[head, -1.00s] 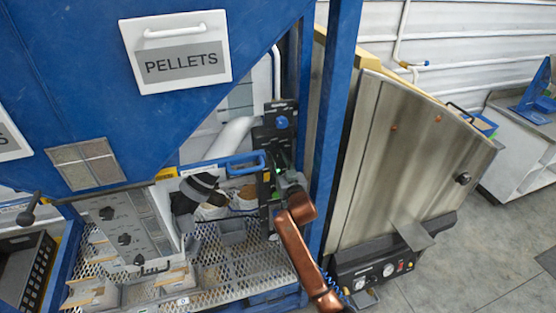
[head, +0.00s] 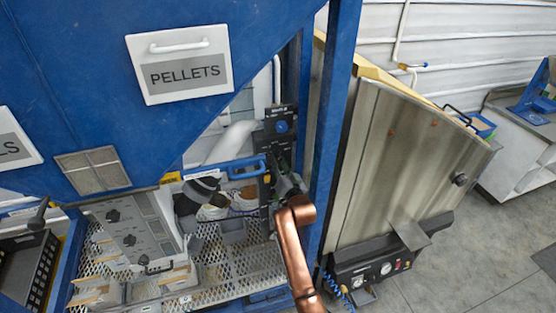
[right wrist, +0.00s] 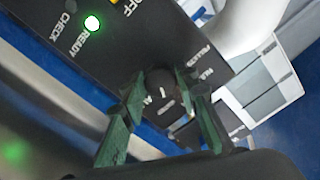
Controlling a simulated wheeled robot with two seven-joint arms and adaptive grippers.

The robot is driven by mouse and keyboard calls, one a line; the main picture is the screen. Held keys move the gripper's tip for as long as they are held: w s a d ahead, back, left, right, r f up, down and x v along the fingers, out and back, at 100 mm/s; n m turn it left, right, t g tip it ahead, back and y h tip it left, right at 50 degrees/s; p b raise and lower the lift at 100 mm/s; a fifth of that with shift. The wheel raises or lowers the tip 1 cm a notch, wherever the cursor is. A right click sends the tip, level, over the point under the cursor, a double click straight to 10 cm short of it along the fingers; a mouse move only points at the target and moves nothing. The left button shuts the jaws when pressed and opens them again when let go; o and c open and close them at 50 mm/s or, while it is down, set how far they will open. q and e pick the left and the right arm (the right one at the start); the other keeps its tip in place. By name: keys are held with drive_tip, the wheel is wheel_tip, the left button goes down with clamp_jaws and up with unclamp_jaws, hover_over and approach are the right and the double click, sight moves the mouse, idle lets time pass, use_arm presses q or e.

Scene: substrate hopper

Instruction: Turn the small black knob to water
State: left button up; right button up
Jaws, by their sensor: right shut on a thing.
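The small black knob (right wrist: 160,84) is on a black control panel (right wrist: 130,45) in the right wrist view, with a short white mark on its face. My right gripper (right wrist: 163,90) has its two green-grey fingers on either side of the knob, shut on it. Small white labels surround the knob; two seem to read PELLETS and HULLS, and the one between the fingers is too blurred to read surely. In the head view, the panel (head: 270,136) hangs by a blue post, and my right gripper (head: 282,172) reaches its lower part, hiding the knob. My left gripper is not in view.
A green light (right wrist: 92,23) glows by READY on the panel. The blue post (head: 330,130) and a steel-sided machine (head: 400,150) stand close right of my arm. A mesh bench (head: 215,268) with tubs lies to the left.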

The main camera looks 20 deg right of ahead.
drive_tip(key=shift+r+m+p, duration=0.1)
drive_tip(key=shift+m+p, duration=0.4)
drive_tip(key=shift+m, duration=0.4)
drive_tip(key=o, duration=1.1)
drive_tip(key=shift+o, duration=0.2)
wheel_tip(320, 180, up, 10)
drive_tip(key=shift+f, duration=0.1)
